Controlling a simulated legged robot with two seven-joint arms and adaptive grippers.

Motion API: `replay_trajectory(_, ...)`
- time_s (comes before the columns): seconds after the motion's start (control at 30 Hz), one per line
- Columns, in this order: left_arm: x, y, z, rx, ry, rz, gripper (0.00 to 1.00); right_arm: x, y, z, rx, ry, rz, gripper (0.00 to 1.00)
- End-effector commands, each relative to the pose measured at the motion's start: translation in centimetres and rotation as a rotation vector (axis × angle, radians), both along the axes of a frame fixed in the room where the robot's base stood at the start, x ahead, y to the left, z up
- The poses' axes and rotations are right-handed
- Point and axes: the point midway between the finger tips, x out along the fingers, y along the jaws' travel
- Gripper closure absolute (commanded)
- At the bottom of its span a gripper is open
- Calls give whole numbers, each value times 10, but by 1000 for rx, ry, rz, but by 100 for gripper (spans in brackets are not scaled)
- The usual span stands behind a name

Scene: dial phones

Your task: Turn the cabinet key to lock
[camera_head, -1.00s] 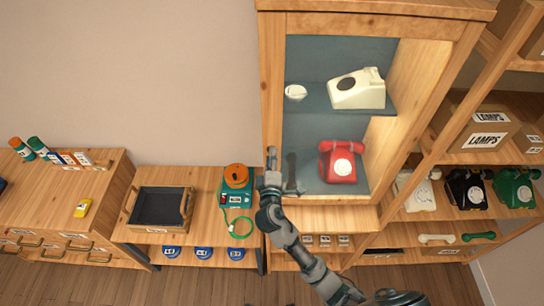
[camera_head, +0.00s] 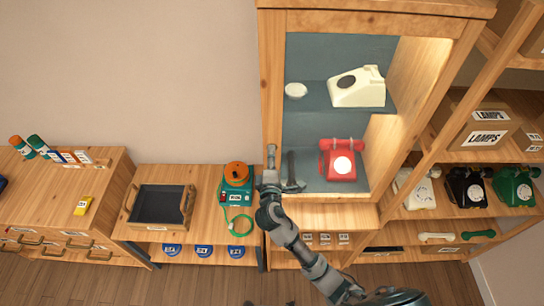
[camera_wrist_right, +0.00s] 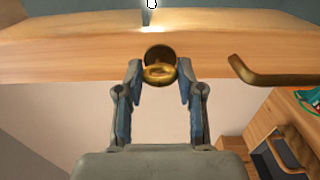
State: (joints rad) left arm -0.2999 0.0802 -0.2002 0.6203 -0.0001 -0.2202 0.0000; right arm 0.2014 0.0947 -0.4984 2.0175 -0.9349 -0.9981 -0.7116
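The cabinet (camera_head: 272,60) has a wooden front frame and stands at centre in the head view. A brass key (camera_wrist_right: 160,74) sits in a round brass lock (camera_wrist_right: 159,53) on the cabinet's wooden front (camera_wrist_right: 70,58) in the right wrist view. My right gripper (camera_head: 280,168) is at the left edge of the cabinet front, low down. In the right wrist view its two fingers (camera_wrist_right: 160,82) stand apart on either side of the key's bow. Narrow gaps seem to show, so I see no firm grip. My left gripper is not in view.
A brass handle (camera_wrist_right: 268,76) juts from the wood beside the lock. The cabinet holds a cream phone (camera_head: 358,88) and a red phone (camera_head: 341,160). A green-and-orange device (camera_head: 237,177) and a dark tray (camera_head: 158,205) stand on the low shelf left of my arm.

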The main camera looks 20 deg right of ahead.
Motion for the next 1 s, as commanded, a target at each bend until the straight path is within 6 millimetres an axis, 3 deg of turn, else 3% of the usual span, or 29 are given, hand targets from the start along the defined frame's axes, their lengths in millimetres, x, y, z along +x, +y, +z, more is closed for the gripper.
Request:
replay_trajectory(0.03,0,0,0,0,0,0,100,0,2,-6,0,11,3,53)
replay_trajectory(0.1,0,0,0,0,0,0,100,0,1,-5,0,10,3,38)
replay_trajectory(0.47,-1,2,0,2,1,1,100,-5,2,-2,1,4,1,38)
replay_trajectory(0.57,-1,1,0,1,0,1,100,-16,6,-3,2,7,2,38)
replay_trajectory(1.0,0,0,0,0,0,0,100,-100,32,-5,1,10,3,38)
